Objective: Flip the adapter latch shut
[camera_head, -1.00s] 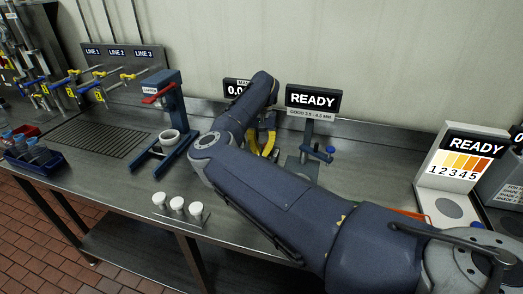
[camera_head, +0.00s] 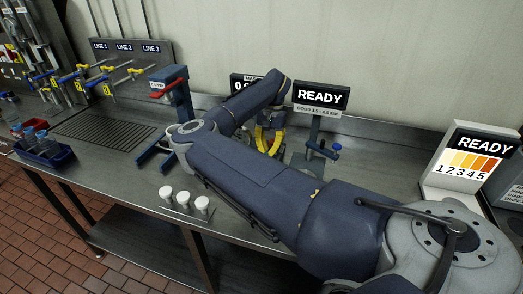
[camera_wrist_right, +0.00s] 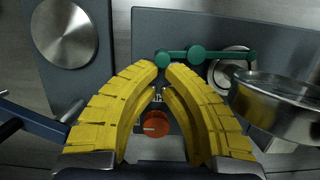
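My right gripper (camera_wrist_right: 162,68) has yellow fingers whose tips come almost together, with nothing seen held between them. In the head view the right gripper (camera_head: 268,148) is low over the bench behind my arm, left of the gauge stand. In the wrist view a green lever (camera_wrist_right: 196,55) with round knobs lies right at and beyond the fingertips; it may be the latch, but I cannot tell for sure, nor whether they touch. An orange-red round knob (camera_wrist_right: 156,124) shows between the fingers. My left gripper is not in view.
A round metal pan (camera_wrist_right: 285,100) is close on the right of the fingers. A steel disc (camera_wrist_right: 64,32) is at upper left. In the head view, a gauge stand (camera_head: 318,138) is beside the gripper, a blue press (camera_head: 180,102) is left, and several white-capped cups (camera_head: 184,198) stand in front.

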